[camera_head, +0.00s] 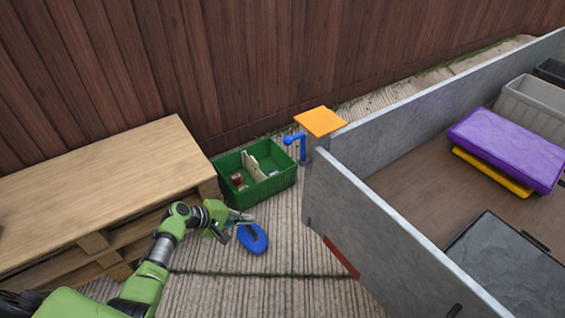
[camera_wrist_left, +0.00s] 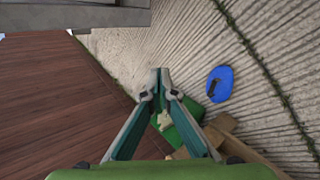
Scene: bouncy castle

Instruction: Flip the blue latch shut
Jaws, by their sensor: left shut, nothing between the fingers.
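The blue latch (camera_head: 301,148) is a bent blue handle in the head view. It stands at the near corner of the grey trailer wall, just below an orange square panel (camera_head: 319,122). I cannot tell from here how far it is turned, and I do not make it out in the left wrist view. My left gripper (camera_head: 249,217) is shut and empty, left of and nearer than the latch, and clearly apart from it. Its closed fingers also show in the left wrist view (camera_wrist_left: 161,76). My right gripper is not in view.
A green crate (camera_head: 271,187) with small items stands between a wooden pallet-like table (camera_head: 95,180) and the trailer (camera_head: 385,222). A blue disc (camera_head: 249,242) lies on the paving by my gripper. A wooden fence (camera_head: 230,60) closes the back. Purple and yellow slabs (camera_head: 510,150) lie in the trailer.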

